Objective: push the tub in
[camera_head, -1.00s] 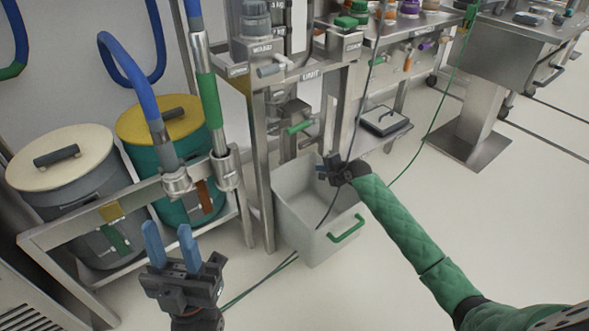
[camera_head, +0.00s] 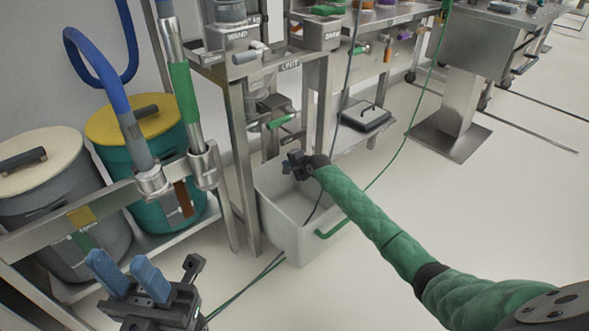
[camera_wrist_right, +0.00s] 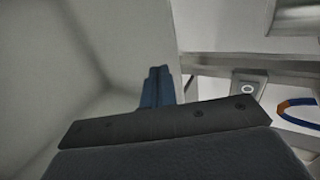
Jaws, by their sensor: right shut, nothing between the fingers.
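The tub (camera_head: 285,238) is a light grey open bin on the floor at the foot of the metal stand, partly between its legs. Its green handle (camera_head: 332,227) is on the near right side. My right gripper (camera_head: 287,168) is shut and empty, over the tub's open top near its back. In the right wrist view the blue fingers (camera_wrist_right: 157,88) are pressed together in front of a pale grey surface, likely the tub's inside wall. Whether they touch it I cannot tell. My left gripper (camera_head: 128,270) is open and empty, fingers up, at the lower left.
Two lidded drums, one grey (camera_head: 75,195) and one teal with a yellow lid (camera_head: 125,160), stand on a low rack at the left. Metal stand legs (camera_head: 243,170) border the tub. Cables (camera_head: 240,290) lie on the floor.

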